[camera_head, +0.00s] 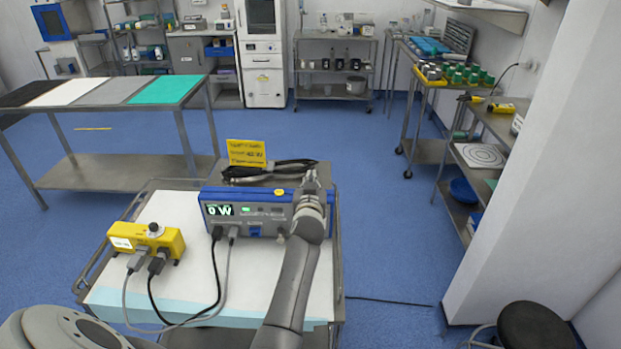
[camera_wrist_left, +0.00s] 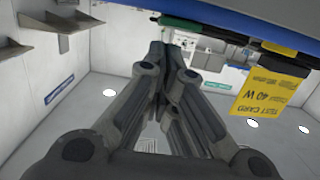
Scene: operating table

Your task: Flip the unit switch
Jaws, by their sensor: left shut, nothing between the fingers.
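The unit (camera_head: 262,212) is a grey box with a blue casing on the cart; its display reads "0 W" and a small green light shows. I cannot make out its switch clearly; my arm covers the right part of the front. My left gripper (camera_head: 310,180) is at the unit's right end, over its top, with fingers together and empty. In the left wrist view the shut fingertips (camera_wrist_left: 165,58) point toward the unit's blue edge (camera_wrist_left: 255,22); contact cannot be told. My right gripper is not in view.
A yellow box (camera_head: 128,234) with a black knob sits left on the cart, cabled to the unit. The cart's white cover (camera_head: 250,275) is clear in front, apart from cables.

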